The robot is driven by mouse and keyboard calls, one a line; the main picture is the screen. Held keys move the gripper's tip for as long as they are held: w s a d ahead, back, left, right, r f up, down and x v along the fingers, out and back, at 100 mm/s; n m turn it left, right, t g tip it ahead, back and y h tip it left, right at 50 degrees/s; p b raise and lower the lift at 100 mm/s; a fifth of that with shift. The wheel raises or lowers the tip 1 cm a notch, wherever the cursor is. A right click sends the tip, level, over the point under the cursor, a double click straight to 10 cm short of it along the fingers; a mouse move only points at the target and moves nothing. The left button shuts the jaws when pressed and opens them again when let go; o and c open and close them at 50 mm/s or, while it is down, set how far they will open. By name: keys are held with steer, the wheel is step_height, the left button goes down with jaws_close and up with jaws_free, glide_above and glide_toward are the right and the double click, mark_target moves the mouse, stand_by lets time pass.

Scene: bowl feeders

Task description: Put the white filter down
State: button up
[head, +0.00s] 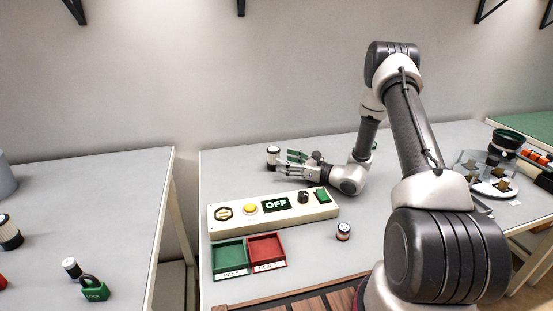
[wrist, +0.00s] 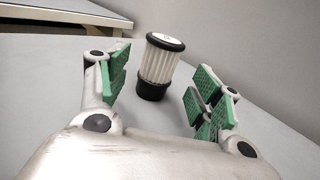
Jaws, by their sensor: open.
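The white filter (wrist: 158,68) is a ribbed white cylinder with black end caps. In the wrist view it stands on the grey table, leaning a little in the picture, just past and between my fingertips. My gripper (wrist: 158,88) is open, with green pads on both sides and clear space between them and the filter. In the head view the filter (head: 272,158) is at the table's far left part, at the left end of my gripper (head: 285,164). Whether a finger touches it there is too small to tell.
A control panel (head: 224,223) reading OFF lies in front of my gripper. A green tray (head: 229,254) and a red tray (head: 267,248) are nearer. A small dark-and-white part (head: 343,231) stands right of them. A gap separates the left table (head: 110,200). The table behind is clear.

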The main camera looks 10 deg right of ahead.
steer(key=v, duration=0.6)
steer(key=shift+s+r, duration=0.1)
steer(key=s+a+r+n+g+y, duration=0.1)
steer(key=s+a+r+n+g, duration=0.35)
steer(key=s+r+n, duration=0.2)
steer(key=s+a+r+n+g, duration=0.3)
steer(key=s+r+n+g, duration=0.2)
steer(key=s+r, duration=0.15)
steer(key=s+d+r+n+g+h, duration=0.1)
steer(key=s+r+n+g+h, duration=0.45)
steer(key=s, duration=0.65)
steer(key=s+d+r+n+t+h, duration=0.6)
steer(key=s+d+r+n+h, duration=0.2)
steer(key=d, duration=0.5)
steer(key=shift+s+n+t, duration=0.3)
steer(key=shift+s+n, duration=0.7)
steer(key=shift+s, duration=0.1)
